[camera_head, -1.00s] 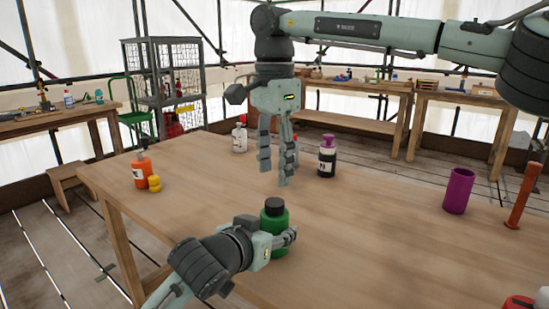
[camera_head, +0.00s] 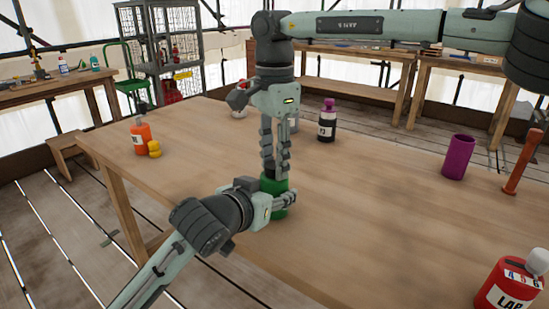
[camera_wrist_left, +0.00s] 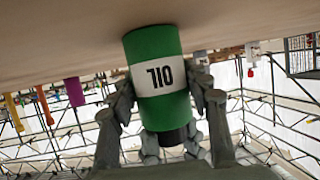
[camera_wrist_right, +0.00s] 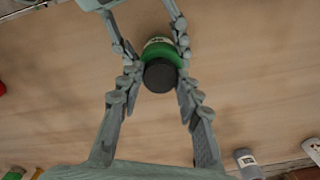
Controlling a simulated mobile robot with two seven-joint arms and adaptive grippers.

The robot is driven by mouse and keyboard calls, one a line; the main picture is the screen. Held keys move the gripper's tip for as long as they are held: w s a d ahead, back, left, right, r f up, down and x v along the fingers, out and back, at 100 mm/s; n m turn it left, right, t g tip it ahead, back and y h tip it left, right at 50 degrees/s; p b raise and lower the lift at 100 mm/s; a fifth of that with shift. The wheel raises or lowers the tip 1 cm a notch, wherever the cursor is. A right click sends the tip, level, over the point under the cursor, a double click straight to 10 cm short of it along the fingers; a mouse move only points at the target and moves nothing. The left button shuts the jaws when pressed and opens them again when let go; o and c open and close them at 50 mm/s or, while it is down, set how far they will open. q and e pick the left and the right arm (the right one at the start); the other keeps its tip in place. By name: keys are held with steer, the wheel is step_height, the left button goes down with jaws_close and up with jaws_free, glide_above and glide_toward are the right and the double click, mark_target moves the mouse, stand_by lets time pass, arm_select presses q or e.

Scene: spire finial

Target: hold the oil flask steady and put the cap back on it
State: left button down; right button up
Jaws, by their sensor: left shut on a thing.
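The green oil flask (camera_head: 279,187) stands upright on the table near its front edge, partly hidden by both grippers. The left wrist view shows the flask (camera_wrist_left: 152,47) upside down with its white label. My left gripper (camera_head: 284,204) is shut around the flask's body from the left. A dark cap (camera_wrist_right: 160,75) sits at the flask's top; whether it is fully seated I cannot tell. My right gripper (camera_head: 275,174) points straight down over the flask. In the right wrist view its open fingers (camera_wrist_right: 159,84) straddle the cap, with slight gaps.
An orange bottle (camera_head: 140,133) and small yellow object (camera_head: 154,149) stand at the left. A dark bottle with a purple top (camera_head: 327,125) stands behind. A purple cup (camera_head: 457,158), brown post (camera_head: 521,162) and red bottle (camera_head: 506,286) are at the right. The table's middle right is clear.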

jaws_close()
steer(key=m, duration=1.9)
steer(key=o, duration=0.7)
jaws_free()
steer(key=shift+c, duration=0.2)
step_height(320, 180, up, 12)
